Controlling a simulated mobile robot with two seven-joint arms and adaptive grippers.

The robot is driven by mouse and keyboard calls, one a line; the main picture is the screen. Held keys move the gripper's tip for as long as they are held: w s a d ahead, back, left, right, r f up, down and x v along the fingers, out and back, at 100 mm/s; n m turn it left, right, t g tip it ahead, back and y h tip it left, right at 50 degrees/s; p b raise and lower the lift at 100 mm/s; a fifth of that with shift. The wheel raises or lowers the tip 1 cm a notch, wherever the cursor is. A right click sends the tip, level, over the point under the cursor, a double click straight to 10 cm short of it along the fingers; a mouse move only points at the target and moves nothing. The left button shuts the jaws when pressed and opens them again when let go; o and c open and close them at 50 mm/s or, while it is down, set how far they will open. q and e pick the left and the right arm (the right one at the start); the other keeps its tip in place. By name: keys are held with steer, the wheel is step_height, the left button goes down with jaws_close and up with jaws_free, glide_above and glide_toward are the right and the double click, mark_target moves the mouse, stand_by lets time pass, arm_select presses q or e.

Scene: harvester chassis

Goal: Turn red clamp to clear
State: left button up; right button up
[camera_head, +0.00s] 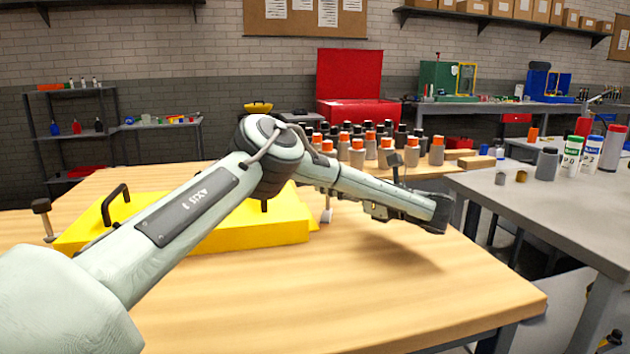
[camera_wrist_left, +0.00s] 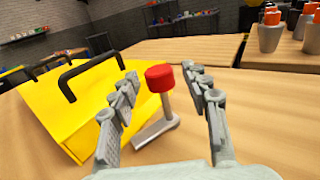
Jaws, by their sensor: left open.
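The red clamp (camera_wrist_left: 159,78) has a round red knob on an upright grey stem, with a flat grey bar at its foot. It stands at the right edge of the yellow part (camera_wrist_left: 48,112). My left gripper (camera_wrist_left: 160,72) is open, its two fingers on either side of the knob, with space visible at both sides. In the head view, the red knob is hidden behind my left arm. The yellow part also shows in the head view (camera_head: 270,231). The fingers are not clearly visible there. My right gripper is not in view.
A black handle (camera_wrist_left: 88,67) rises from the yellow part. A dark-topped knob (camera_head: 41,206) stands at its left. Several orange-capped bottles (camera_head: 357,152) are behind my arm. A grey table (camera_head: 530,210) is at the right. The wooden table's front is clear.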

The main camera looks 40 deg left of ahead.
arm_select(q)
steer(key=a, duration=0.3)
steer(key=shift+w+a+f, duration=0.1)
steer(key=shift+f, duration=0.15)
steer(key=shift+w+a+b, duration=0.15)
steer(key=shift+a+b, duration=0.55)
steer(key=shift+a, duration=0.1)
steer(key=shift+a+r, duration=0.2)
steer(key=shift+a, duration=0.35)
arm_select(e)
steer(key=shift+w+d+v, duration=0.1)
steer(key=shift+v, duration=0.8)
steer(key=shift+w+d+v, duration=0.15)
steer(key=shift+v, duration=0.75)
arm_select(q)
steer(key=shift+c, duration=0.2)
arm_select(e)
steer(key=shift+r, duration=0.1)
arm_select(q)
jaws_close()
